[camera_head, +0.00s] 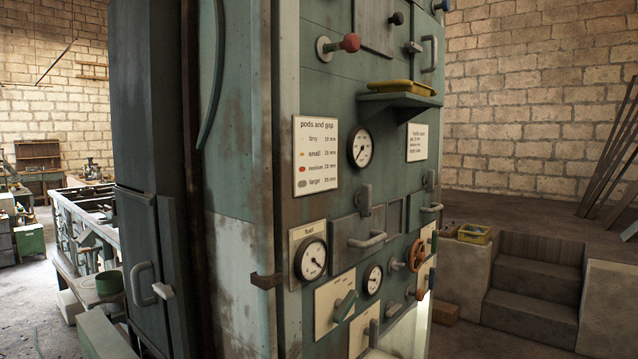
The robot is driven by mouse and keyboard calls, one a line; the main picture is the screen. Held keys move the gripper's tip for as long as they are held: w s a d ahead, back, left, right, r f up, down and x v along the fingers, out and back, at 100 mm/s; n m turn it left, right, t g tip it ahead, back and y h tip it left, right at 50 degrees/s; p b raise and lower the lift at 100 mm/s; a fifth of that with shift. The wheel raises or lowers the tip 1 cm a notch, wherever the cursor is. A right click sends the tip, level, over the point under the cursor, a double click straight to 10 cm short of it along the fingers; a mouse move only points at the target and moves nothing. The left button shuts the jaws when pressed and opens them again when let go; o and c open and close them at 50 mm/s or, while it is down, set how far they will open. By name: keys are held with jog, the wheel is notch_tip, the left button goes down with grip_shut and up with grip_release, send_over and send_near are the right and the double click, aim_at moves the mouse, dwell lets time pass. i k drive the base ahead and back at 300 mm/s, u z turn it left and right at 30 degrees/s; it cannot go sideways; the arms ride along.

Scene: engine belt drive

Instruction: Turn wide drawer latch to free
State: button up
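A wide grey drawer front (345,233) sits in the middle of the green machine panel, with a pale bar handle (367,241) across it. A grey latch (365,199) stands upright at the drawer's top edge, above the handle, and appears to overlap the drawer front. A similar latch (430,181) sits further right above another bar handle (432,208); I cannot tell which drawer is named wide, but the left one looks wider. My gripper is not in view.
Around the drawer are a fuel gauge (312,259), a round gauge (361,148), an orange handwheel (417,255) and a lever (345,306). A shelf with a yellow tray (402,87) juts out above. Steps (530,290) stand at right.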

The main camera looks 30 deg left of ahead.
aim_at(429, 181)
jog(key=u, duration=0.4)
jog(key=i, duration=0.65)
jog(key=z, duration=0.95)
jog(key=i, duration=2.25)
jog(key=u, duration=3.8)
